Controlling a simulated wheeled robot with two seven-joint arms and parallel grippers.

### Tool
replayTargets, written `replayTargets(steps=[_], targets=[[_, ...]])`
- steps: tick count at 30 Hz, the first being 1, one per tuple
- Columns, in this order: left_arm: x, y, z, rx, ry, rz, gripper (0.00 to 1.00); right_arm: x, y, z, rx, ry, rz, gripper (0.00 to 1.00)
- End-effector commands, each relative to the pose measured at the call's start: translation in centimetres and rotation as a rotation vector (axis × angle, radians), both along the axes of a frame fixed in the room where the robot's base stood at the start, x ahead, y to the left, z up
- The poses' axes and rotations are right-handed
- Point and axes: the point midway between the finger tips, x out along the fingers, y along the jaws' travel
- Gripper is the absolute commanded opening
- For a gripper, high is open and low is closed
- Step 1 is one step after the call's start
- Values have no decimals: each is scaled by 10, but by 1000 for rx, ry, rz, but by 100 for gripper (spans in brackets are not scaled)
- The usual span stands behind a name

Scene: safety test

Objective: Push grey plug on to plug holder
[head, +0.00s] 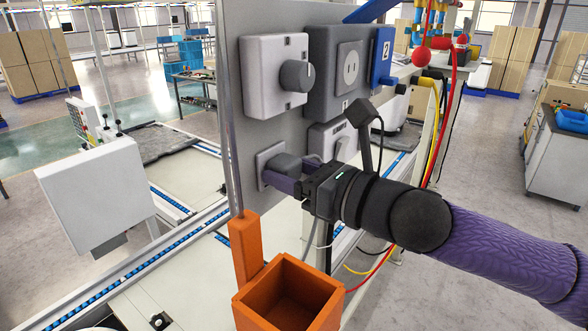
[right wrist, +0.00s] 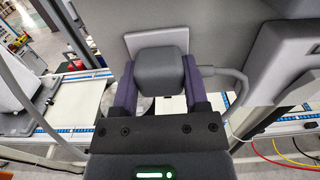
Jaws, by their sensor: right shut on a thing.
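The grey plug (right wrist: 160,72) is between the two purple fingers of my right gripper (right wrist: 160,90) in the right wrist view. In the head view, my right gripper (head: 280,178) comes from the right and is shut on the plug (head: 284,166). The light grey plug holder (head: 263,156) is a square plate on the upright grey panel, and it also shows behind the plug (right wrist: 138,42). The plug is at the holder's face; the contact itself is hidden. A grey cable (right wrist: 238,84) runs off to the right. My left gripper is not in view.
A rotary knob box (head: 262,70) and a socket box (head: 348,66) are on the panel (head: 233,115) above the plug. Another light box (head: 335,138) sits close to the right. An open orange bin (head: 290,290) stands below my right gripper.

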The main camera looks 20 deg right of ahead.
Motion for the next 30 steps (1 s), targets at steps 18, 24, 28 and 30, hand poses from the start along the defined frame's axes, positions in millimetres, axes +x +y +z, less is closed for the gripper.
replayTargets(steps=[18,24,28,30], targets=[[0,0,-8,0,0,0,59,-10,-10,-3,-4,0,-4,99],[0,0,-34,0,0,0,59,-45,-38,-8,-8,-1,-8,99],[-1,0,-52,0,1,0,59,-63,-51,-8,-7,-3,-4,99],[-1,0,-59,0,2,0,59,-69,-56,-6,-4,-3,-5,99]])
